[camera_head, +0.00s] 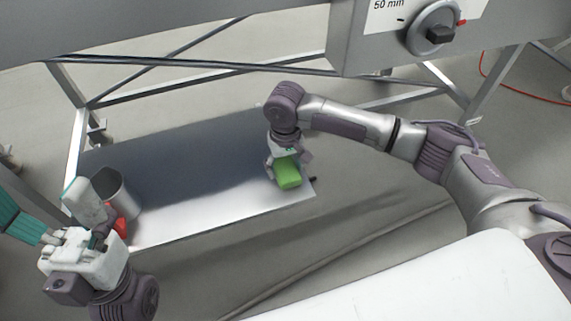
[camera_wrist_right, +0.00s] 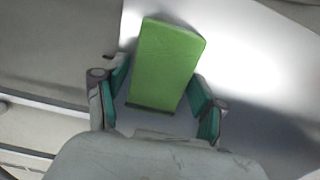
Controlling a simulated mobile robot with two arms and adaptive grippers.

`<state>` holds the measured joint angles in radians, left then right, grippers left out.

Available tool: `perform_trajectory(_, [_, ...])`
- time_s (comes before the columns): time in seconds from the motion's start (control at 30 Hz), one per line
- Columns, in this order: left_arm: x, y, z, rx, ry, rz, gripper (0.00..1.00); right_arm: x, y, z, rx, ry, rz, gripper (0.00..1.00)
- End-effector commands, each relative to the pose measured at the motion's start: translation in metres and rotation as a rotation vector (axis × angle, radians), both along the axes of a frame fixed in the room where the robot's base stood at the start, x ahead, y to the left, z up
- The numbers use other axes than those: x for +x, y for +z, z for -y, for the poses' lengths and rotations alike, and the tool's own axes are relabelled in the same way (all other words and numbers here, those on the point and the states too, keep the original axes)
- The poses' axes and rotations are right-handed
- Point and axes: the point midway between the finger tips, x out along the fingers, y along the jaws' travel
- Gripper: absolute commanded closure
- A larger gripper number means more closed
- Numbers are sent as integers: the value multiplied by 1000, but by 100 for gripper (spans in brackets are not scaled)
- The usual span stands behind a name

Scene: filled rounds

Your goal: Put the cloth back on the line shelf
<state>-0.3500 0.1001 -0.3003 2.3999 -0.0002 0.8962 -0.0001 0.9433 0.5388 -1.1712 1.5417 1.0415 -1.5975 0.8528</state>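The green cloth (camera_head: 287,173) is a folded, block-like piece at the right end of the low metal line shelf (camera_head: 205,195). My right gripper (camera_head: 287,160) points down over it.
A grey bin (camera_head: 117,190) stands at the shelf's left end, with a red object (camera_head: 121,226) partly hidden beside it. Metal legs and braces frame the shelf. A grey machine panel with a knob (camera_head: 433,27) overhangs at upper right. The shelf's middle is clear.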

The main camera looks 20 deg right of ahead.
Motion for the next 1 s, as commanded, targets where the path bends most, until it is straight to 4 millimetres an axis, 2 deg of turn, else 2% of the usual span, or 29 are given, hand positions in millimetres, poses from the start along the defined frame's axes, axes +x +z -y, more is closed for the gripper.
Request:
perform_trajectory(0.07, [0,0,0,0,0,0,12,0,0,0,0,0,0,13])
perform_trajectory(0.43, [0,-4,0,0,0,0,12,0,2,0,0,1,1,13])
perform_trajectory(0.5, [2,3,0,4,1,-11,12,0,12,0,1,1,0,13])
perform_trajectory(0.63, [20,10,4,35,8,-108,12,0,35,0,1,1,0,13])
perform_trajectory(0.87, [68,-10,14,125,23,-395,12,0,57,-1,1,1,-1,13])
perform_trajectory(1.0, [93,-29,18,179,31,-570,12,0,73,-1,1,1,0,13])
